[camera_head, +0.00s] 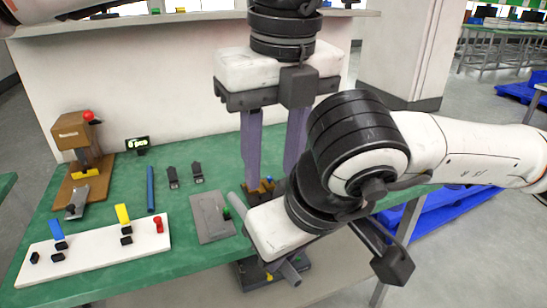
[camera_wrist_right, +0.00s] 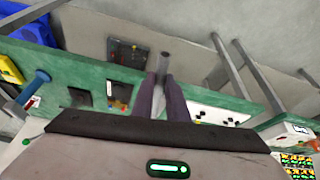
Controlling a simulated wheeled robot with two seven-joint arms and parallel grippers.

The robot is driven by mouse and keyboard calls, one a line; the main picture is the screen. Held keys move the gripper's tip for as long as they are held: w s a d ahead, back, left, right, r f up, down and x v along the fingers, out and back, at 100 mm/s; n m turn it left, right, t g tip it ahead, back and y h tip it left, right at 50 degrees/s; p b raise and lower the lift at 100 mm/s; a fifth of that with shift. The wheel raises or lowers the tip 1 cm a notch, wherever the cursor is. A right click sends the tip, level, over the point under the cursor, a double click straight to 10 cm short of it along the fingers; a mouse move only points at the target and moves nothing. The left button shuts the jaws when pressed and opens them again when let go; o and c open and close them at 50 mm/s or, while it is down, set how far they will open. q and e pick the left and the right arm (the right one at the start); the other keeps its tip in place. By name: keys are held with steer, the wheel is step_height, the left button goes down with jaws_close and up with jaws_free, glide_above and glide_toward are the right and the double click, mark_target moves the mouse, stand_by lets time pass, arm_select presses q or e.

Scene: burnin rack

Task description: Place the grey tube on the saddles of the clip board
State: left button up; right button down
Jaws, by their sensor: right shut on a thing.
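My right gripper (camera_wrist_right: 166,95) is shut on the grey tube (camera_wrist_right: 164,62), which sticks out past the fingertips in the right wrist view. In the head view one end of the tube (camera_head: 236,203) shows beside the white gripper body, which hides the fingers and the tube's middle. The white clip board (camera_head: 95,257) lies at the front left of the green table, with small black blocks and blue, yellow and red parts on it. The tube is apart from it, to the right.
A grey plate (camera_head: 211,217) lies right of the board. A brown wooden fixture (camera_head: 72,132) with a red knob stands at the back left. Two small black parts (camera_head: 185,175) lie mid-table.

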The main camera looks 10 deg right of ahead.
arm_select(q)
step_height(320, 180, down, 12)
steer(key=w, duration=0.1)
steer(key=shift+w+a+r, duration=0.15)
steer(key=shift+w+a, duration=0.2)
steer(key=shift+a, duration=0.05)
steer(key=shift+c, duration=0.4)
steer(key=shift+d, duration=0.1)
jaws_close()
arm_select(e)
steer(key=c, duration=1.7)
jaws_free()
steer(key=shift+a, duration=0.1)
steer(key=shift+o, duration=0.3)
steer(key=shift+r, duration=0.1)
